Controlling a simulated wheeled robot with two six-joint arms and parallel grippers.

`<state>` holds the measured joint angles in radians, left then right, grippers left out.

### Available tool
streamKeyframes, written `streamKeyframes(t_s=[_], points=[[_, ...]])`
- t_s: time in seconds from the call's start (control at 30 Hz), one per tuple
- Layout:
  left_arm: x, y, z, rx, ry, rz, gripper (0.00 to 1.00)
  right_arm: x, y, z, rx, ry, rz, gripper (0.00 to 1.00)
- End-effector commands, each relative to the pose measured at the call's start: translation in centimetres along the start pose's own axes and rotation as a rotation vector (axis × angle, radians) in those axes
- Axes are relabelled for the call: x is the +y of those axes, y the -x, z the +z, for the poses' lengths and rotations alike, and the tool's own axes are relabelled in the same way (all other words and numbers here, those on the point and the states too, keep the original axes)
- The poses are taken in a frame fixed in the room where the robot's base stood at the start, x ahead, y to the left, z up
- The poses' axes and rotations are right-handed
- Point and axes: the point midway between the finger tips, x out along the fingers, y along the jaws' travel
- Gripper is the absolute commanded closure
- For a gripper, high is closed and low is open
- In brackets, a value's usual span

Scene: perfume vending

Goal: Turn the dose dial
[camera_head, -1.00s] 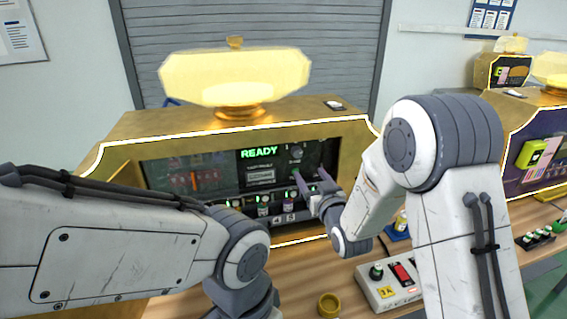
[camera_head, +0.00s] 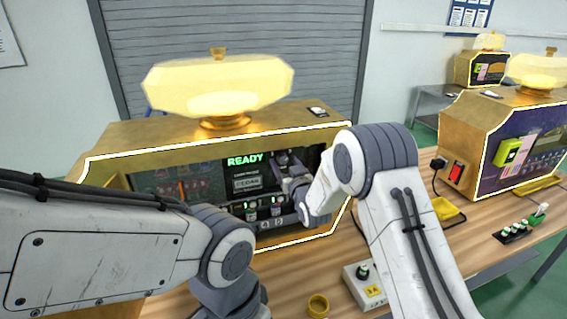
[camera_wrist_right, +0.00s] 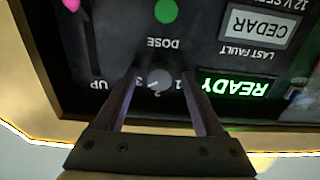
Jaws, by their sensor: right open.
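In the head view my right gripper (camera_head: 286,168) is at the panel's right part and hides the dial. The perfume machine (camera_head: 130,140) is gold. My left arm crosses the lower left, its gripper out of view.
The panel's display reads READY (camera_wrist_right: 233,85), with a CEDAR box (camera_wrist_right: 261,28) beside it. A green round button (camera_wrist_right: 166,11) is near the dial. A grey control box (camera_head: 362,290) and a brass cup (camera_head: 318,305) stand on the wooden table. A second gold machine (camera_head: 480,125) is at right.

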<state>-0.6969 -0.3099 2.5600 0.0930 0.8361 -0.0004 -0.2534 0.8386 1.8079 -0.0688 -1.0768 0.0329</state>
Motion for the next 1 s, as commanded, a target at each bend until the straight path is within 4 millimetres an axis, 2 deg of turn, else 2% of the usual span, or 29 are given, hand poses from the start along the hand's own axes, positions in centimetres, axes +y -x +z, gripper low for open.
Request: streamKeyframes(t_s=[0.1,0.13,0.27,0.3,0.4,0.67,1.0], points=[[0.0,0.0,0.0,0.0,0.0,0.0,1.0,0.0,0.0,0.0,0.0,0.0,0.0,0.29],[0.0,0.0,0.0,0.0,0.0,0.0,1.0,0.0,0.0,0.0,0.0,0.0,0.0,0.33],[0.0,0.0,0.0,0.0,0.0,0.0,1.0,0.0,0.0,0.0,0.0,0.0,-0.001,0.83],[0.0,0.0,0.0,0.0,0.0,0.0,1.0,-0.1,0.0,0.0,0.0,0.0,-0.001,0.98],[0.0,0.0,0.0,0.0,0.0,0.0,1.0,-0.5,-0.1,0.0,0.0,0.001,-0.002,1.0],[-0.1,-0.9,0.1,0.0,0.0,0.0,1.0,-0.2,0.0,0.2,0.001,0.04,-0.004,1.0],[-0.3,-4.7,0.2,0.0,0.0,0.0,1.0,-0.1,0.0,0.6,0.003,0.263,-0.003,1.0]])
